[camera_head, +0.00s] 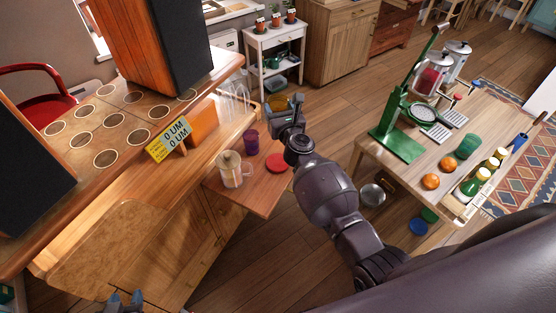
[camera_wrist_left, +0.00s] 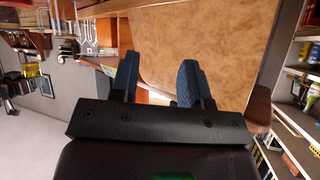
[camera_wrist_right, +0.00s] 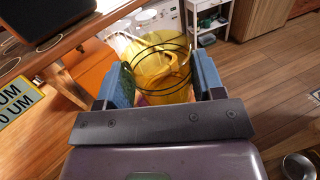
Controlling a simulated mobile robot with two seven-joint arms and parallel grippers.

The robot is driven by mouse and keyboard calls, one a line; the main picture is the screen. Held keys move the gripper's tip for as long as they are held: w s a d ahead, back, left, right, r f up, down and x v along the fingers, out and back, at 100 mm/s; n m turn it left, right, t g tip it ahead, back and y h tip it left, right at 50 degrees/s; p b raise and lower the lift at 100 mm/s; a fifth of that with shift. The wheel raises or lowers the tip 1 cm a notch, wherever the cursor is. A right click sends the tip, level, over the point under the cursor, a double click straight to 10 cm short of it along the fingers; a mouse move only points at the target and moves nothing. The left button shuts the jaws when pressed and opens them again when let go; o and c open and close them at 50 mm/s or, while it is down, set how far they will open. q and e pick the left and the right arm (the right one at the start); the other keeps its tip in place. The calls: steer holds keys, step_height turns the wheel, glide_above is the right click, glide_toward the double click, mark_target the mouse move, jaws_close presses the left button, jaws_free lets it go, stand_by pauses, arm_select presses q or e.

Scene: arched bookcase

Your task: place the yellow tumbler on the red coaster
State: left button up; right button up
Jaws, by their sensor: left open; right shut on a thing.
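The yellow tumbler (camera_head: 278,102) is a see-through cup. My right gripper (camera_head: 287,111) is shut on it and holds it in the air above the small wooden shelf. In the right wrist view the tumbler (camera_wrist_right: 158,80) sits between the two blue finger pads of the right gripper (camera_wrist_right: 160,82). The red coaster (camera_head: 276,162) lies flat on the small shelf, lower than the tumbler, with nothing on it. My left gripper (camera_head: 125,298) is at the bottom left, only partly in view. In the left wrist view the left gripper (camera_wrist_left: 157,78) is open and empty, with its fingers apart.
A purple tumbler (camera_head: 250,142) and a glass pitcher (camera_head: 231,168) stand left of the coaster on the small shelf (camera_head: 262,196). Upturned glasses (camera_head: 233,100) and a yellow sign (camera_head: 168,140) are nearby. A table with a green press (camera_head: 399,140) stands to the right.

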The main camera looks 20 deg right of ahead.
step_height(320, 180, down, 5)
steer(key=b, duration=0.4)
steer(key=shift+f, duration=0.15)
step_height(320, 180, down, 14)
steer(key=b, duration=1.1)
steer(key=shift+f, duration=0.3)
steer(key=shift+r, duration=0.35)
steer(key=shift+f+b, duration=0.3)
steer(key=shift+b, duration=0.05)
steer(key=o, duration=0.7)
arm_select(q)
step_height(320, 180, down, 15)
steer(key=g, duration=0.1)
steer(key=shift+w+d+r+m, duration=0.15)
steer(key=shift+d+m, duration=0.15)
steer(key=shift+d, duration=0.15)
arm_select(e)
steer(key=o, duration=0.3)
